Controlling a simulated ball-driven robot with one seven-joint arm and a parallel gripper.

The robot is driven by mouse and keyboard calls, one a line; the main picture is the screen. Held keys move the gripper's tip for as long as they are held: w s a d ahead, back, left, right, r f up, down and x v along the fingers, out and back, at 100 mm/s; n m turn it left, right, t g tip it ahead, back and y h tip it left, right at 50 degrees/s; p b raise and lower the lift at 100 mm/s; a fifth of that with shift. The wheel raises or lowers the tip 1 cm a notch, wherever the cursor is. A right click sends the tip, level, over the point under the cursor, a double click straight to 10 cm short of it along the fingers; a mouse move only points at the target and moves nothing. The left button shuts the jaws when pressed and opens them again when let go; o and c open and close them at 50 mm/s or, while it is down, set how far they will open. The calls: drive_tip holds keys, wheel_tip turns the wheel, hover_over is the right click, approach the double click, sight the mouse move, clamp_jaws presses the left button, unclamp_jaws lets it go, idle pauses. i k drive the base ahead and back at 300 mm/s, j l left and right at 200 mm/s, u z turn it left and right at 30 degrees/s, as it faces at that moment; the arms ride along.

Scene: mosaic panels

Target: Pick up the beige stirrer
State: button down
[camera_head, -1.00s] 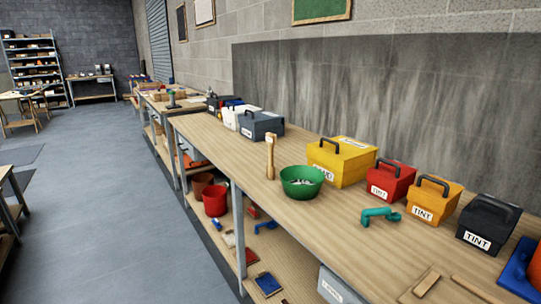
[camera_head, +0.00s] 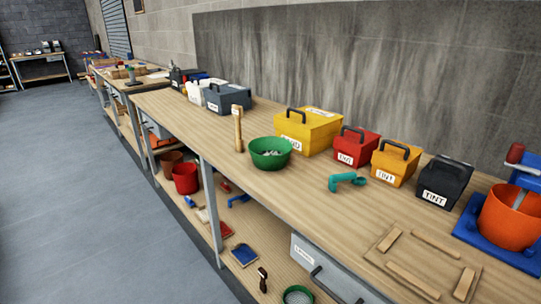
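A tan, paddle-like stick (camera_head: 239,130) with a pale label at its top stands upright on the workbench, just left of a green bowl (camera_head: 270,153). A thin pale stick (camera_head: 520,198) also shows at an orange bucket (camera_head: 508,222) on a blue stand at the right edge. I cannot tell for certain which of the two is the beige stirrer. My gripper is not in view.
The long wooden workbench (camera_head: 330,215) carries a yellow box (camera_head: 308,132), red, orange and black tint boxes, and a teal tool (camera_head: 347,181). A frame of wooden strips (camera_head: 412,280) lies at the front. The floor (camera_head: 80,200) at left is clear.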

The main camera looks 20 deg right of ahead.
sight(238, 110)
drive_tip(key=i+j+u, duration=0.15)
drive_tip(key=i, duration=0.4)
drive_tip(key=i+j+u, duration=0.15)
drive_tip(key=i, duration=0.4)
